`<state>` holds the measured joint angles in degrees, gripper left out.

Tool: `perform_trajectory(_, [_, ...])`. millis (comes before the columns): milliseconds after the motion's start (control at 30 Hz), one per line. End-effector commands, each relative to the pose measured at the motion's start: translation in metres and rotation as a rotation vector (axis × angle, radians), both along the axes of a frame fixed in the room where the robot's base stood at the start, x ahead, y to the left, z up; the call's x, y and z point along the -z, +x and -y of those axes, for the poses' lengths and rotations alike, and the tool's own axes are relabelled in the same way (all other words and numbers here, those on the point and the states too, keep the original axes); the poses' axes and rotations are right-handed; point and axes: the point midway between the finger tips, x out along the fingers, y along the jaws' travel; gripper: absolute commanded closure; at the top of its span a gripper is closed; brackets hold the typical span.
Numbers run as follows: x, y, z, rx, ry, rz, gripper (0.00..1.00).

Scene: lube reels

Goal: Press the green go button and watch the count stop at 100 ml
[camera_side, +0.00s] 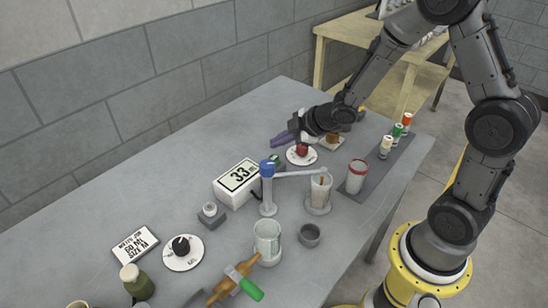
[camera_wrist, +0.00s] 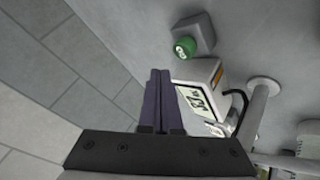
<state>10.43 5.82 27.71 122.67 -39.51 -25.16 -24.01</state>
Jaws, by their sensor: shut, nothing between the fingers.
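The white counter box (camera_side: 231,189) stands mid-table in the side view, and its display (camera_side: 240,175) reads 33 ml. In the wrist view the display (camera_wrist: 197,97) is turned and hard to read. The green go button (camera_wrist: 185,46) sits on a small grey block (camera_wrist: 197,30) beside the box; in the side view only a bit of green (camera_side: 275,160) shows behind the box. My gripper (camera_side: 284,138) is above the table's back part, its purple fingers shut and empty. The fingers (camera_wrist: 160,88) show in the wrist view, apart from the button.
A blue-topped post (camera_side: 267,190) has an arm reaching over a cup (camera_side: 319,190). A red-knob dial (camera_side: 302,153) sits beneath my wrist area. A red-rimmed jar (camera_side: 357,176), small bottles (camera_side: 385,147) and a black-knob dial (camera_side: 182,247) stand around. The left back of the table is clear.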

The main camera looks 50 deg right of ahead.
Motion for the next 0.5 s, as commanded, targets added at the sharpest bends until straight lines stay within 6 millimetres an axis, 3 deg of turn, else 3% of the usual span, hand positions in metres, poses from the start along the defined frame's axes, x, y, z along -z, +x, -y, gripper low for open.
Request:
perform_trajectory(300, [-0.027,0.000,0.000,0.000,-0.001,0.001,1.00])
perform_trajectory(500, [-0.030,-0.001,0.000,0.001,-0.001,-0.001,1.00])
